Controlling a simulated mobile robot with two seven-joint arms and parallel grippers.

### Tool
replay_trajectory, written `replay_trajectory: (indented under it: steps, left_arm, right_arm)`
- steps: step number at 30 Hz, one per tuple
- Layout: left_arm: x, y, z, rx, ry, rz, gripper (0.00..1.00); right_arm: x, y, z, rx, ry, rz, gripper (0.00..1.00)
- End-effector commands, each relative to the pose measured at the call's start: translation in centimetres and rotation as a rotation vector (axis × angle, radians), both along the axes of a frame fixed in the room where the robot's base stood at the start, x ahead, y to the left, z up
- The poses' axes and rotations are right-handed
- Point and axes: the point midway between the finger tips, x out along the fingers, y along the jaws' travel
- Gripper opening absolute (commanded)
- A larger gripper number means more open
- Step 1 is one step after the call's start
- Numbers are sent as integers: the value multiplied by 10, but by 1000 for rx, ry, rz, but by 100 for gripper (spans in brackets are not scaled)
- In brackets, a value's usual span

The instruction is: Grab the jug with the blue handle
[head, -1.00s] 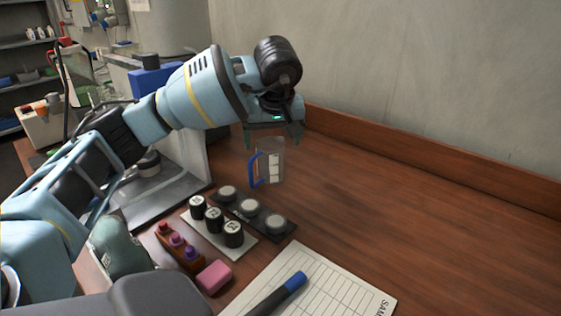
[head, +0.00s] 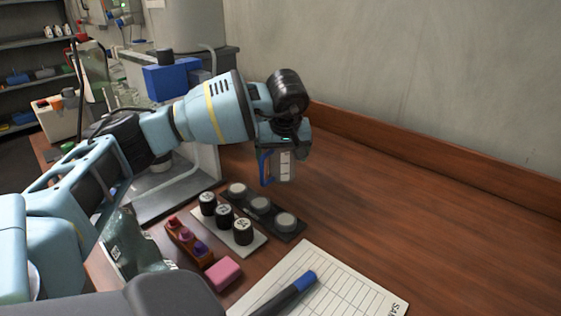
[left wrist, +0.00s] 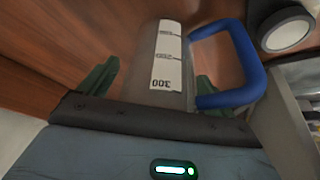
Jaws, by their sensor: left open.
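The clear jug (head: 284,168) with a blue handle (head: 265,166) stands on the wooden bench, its upper part hidden by my left gripper (head: 284,147) in the head view. In the left wrist view the jug (left wrist: 160,62) shows a white scale strip marked 300, and its blue handle (left wrist: 250,62) is on the right. My left gripper (left wrist: 155,82) is open, with one green finger on each side of the jug's body. The right finger is close to the handle's end. I cannot tell whether the fingers touch the jug. My right gripper is not in view.
Black-and-white weights (head: 224,215) and a dark strip with pale discs (head: 261,205) lie in front of the jug. The bench right of the jug is clear.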

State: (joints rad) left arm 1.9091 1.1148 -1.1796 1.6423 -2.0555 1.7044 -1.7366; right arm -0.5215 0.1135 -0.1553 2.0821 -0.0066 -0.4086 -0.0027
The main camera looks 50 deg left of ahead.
Motion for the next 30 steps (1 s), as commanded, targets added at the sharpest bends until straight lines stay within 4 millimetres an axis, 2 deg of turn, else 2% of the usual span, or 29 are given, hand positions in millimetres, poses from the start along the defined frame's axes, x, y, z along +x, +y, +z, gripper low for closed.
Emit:
replay_trajectory:
  steps: [7,18,26,30]
  left_arm:
    - [0,1,-1,0,-1,0,90]
    - [0,1,-1,0,-2,1,42]
    - [1,0,2,0,-3,0,41]
    - [1,0,17,-1,-7,0,41]
  right_arm:
    - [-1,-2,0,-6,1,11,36]
    - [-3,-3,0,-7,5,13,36]
    - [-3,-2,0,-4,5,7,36]
    - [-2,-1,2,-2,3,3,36]
